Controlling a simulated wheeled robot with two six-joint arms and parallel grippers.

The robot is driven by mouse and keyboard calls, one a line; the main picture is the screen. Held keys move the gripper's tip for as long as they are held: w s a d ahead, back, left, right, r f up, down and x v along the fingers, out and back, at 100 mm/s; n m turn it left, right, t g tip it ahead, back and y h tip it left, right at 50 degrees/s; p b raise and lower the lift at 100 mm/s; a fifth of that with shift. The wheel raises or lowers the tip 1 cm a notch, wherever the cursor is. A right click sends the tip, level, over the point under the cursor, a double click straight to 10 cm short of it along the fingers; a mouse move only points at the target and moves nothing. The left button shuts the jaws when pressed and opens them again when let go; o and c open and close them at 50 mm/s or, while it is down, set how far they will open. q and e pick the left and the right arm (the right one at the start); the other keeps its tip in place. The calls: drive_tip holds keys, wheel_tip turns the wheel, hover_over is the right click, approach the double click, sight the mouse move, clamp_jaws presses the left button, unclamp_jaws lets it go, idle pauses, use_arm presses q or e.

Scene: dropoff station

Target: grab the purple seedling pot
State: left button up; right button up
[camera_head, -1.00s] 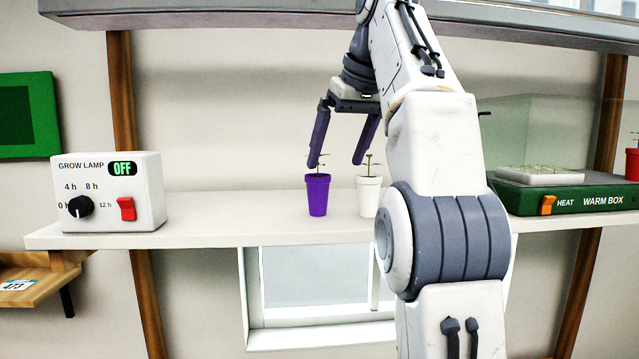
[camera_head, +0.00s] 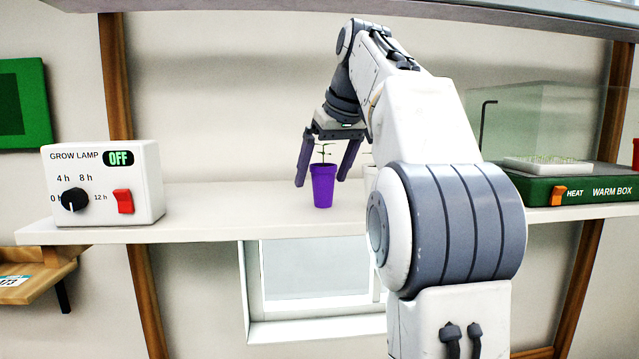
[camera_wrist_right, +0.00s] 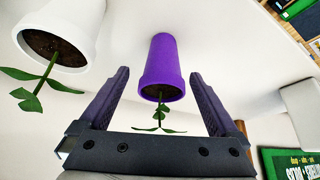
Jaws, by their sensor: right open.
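The purple seedling pot (camera_head: 322,187) stands upright on the white shelf (camera_head: 220,207) with a small green seedling in it. My right gripper (camera_head: 321,182) is open, its fingers pointing down on either side of the plant at the pot's upper part. In the right wrist view the purple pot (camera_wrist_right: 162,66) shows between and beyond the two fingertips of my gripper (camera_wrist_right: 158,80), with a gap on each side. A white pot (camera_wrist_right: 62,32) with a seedling is beside it at the left. In the head view my right arm hides most of that white pot. My left gripper is not in view.
A grow lamp box (camera_head: 104,184) stands on the shelf's left end. A green warm box (camera_head: 575,190) with a clear cover is at the right. The shelf between lamp box and purple pot is clear. An upper shelf (camera_head: 250,12) runs above.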

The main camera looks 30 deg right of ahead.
drive_tip(key=shift+x, duration=1.45)
drive_tip(key=shift+w+a, duration=0.1)
drive_tip(key=c, duration=1.5)
drive_tip(key=shift+r, duration=0.3)
